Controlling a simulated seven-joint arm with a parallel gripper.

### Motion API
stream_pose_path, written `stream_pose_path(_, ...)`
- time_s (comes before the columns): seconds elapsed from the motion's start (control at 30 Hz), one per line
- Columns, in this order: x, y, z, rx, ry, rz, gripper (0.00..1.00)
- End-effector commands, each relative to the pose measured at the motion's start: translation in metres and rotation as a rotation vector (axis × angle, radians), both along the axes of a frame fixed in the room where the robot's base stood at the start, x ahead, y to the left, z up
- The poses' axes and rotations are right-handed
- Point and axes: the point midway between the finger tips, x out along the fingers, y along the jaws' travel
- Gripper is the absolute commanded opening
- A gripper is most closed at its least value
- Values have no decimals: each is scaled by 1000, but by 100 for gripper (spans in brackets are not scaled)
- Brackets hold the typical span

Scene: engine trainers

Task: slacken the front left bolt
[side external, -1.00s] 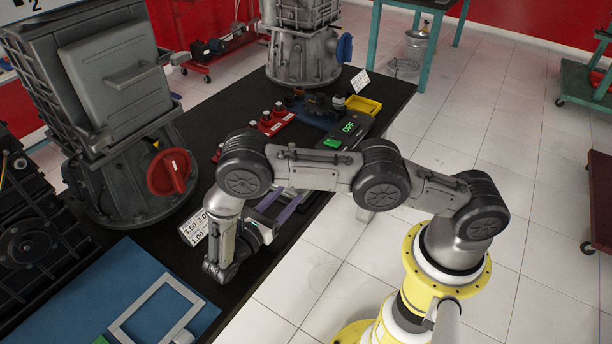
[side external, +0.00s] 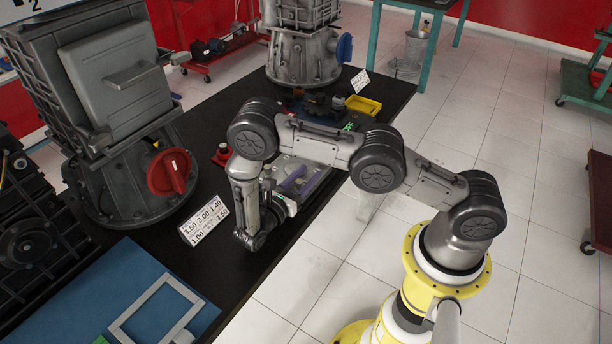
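No bolt can be made out clearly, so I cannot point to the front left one. A grey engine unit (side external: 120,85) with a red knob (side external: 170,172) stands upright on the black bench at left. A second grey unit (side external: 302,55) with a blue knob (side external: 344,46) stands at the back. The end of my arm, with my gripper (side external: 258,238), hangs low over the bench's front edge, to the right of the red knob and apart from it. Its fingers are too small and dark to tell open from shut. A grey plate with a purple part (side external: 303,182) lies just behind it, partly covered.
A number card (side external: 204,217) lies on the black bench (side external: 130,245) left of my gripper. A blue mat (side external: 105,300) with a grey frame (side external: 155,312) is at front left. A yellow tray (side external: 363,105) and a red item (side external: 222,155) lie farther back.

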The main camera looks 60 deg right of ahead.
Motion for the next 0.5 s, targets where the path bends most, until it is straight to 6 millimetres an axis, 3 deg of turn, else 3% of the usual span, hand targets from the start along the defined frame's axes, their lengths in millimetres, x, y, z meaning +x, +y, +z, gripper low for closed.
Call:
stream_pose_path(0.03,0,0,0,0,0,0,34)
stream_pose_path(0.23,0,0,0,0,0,0,0)
stream_pose_path(0.5,0,0,0,0,0,2,0)
